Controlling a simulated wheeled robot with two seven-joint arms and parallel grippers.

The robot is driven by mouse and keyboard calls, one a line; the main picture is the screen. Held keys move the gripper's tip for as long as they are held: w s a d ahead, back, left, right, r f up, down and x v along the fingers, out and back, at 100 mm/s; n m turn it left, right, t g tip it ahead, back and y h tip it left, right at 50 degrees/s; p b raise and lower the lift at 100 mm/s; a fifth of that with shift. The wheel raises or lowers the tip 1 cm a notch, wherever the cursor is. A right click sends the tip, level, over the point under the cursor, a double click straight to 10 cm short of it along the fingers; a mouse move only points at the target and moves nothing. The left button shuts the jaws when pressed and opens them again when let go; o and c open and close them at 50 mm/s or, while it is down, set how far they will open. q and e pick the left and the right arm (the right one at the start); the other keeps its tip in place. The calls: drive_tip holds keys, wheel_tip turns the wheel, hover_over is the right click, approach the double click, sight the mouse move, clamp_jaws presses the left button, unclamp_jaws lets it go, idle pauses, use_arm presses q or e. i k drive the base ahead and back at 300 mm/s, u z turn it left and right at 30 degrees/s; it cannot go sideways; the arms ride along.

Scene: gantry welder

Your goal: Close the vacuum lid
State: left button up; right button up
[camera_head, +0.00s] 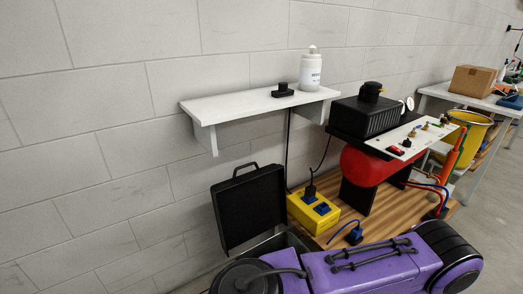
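A black, flat lid (249,207) with a handle on its upper edge stands open, roughly upright, near the block wall. Its lower edge meets a dark open box (289,241), mostly hidden. A purple body (362,268) with black hoses and a black round end covers the bottom of the view in front of it. I cannot tell whether this purple body belongs to the vacuum. Neither of my grippers shows, and nothing visible is touching the lid.
A white wall shelf (240,107) juts out above the lid, holding a white bottle (310,70) and a small black object (283,90). A yellow box (313,210) and a red tank (366,166) stand on a wooden surface (374,218) to the right.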

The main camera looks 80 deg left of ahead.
sight(246, 206)
drive_tip(key=k, duration=1.1)
drive_tip(key=u, duration=1.35)
